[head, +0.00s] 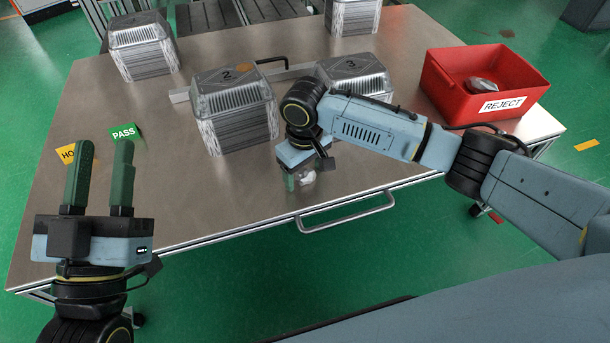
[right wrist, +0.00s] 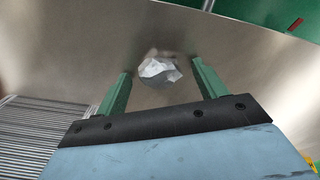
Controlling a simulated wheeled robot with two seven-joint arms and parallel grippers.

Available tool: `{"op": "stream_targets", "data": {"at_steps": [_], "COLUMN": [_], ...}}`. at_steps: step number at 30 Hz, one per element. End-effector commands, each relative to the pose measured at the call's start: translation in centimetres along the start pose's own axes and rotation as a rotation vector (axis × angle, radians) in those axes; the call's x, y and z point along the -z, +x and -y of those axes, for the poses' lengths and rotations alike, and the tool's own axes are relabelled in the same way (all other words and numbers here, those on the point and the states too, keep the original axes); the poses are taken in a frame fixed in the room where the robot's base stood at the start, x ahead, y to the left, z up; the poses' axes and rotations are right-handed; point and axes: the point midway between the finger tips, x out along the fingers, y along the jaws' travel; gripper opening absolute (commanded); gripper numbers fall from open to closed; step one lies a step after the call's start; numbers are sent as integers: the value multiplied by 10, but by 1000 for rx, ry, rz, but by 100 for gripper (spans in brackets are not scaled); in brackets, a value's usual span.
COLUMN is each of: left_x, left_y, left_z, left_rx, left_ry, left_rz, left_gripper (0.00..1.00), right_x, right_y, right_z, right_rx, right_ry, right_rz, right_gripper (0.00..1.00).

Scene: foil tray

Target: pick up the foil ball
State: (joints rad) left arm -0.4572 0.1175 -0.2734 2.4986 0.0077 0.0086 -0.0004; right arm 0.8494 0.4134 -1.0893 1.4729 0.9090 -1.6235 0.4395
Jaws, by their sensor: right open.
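The foil ball (right wrist: 158,70) is a small crumpled silver lump on the metal table. In the right wrist view it lies between and slightly beyond the tips of my right gripper (right wrist: 160,70), whose green fingers are apart and not touching it. In the head view the right gripper (head: 298,180) points down near the table's front edge, and part of the foil ball (head: 307,178) shows beside its fingers. My left gripper (head: 99,150) is open and empty at the left, fingers pointing up in the picture.
Stacks of foil trays stand on the table (head: 180,190): stack 2 (head: 236,115), stack 3 (head: 350,80) behind my right arm, and others (head: 142,50) at the back. A red REJECT bin (head: 450,85) at the right holds a silver piece. A green PASS label (head: 124,133) lies left.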

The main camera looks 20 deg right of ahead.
Motion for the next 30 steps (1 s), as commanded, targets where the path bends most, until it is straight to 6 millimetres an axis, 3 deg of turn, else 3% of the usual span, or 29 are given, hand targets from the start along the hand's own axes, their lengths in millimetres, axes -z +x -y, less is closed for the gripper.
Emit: {"op": "stream_targets", "data": {"at_steps": [2,12,26,30], "left_x": [0,0,-2,-16], "left_y": [0,0,1,-1], "left_z": [0,0,0,4], "left_rx": [0,0,0,8], "left_ry": [0,0,0,6], "left_rz": [1,2,21,105], "left_gripper": [36,36,36,36], "right_x": [0,0,0,0], "right_y": [0,0,-3,-9], "right_z": [0,0,0,0], "right_rx": [0,0,0,0], "right_ry": [0,0,0,1], "right_rz": [0,0,0,0], "right_gripper": [69,25,23,23]}}
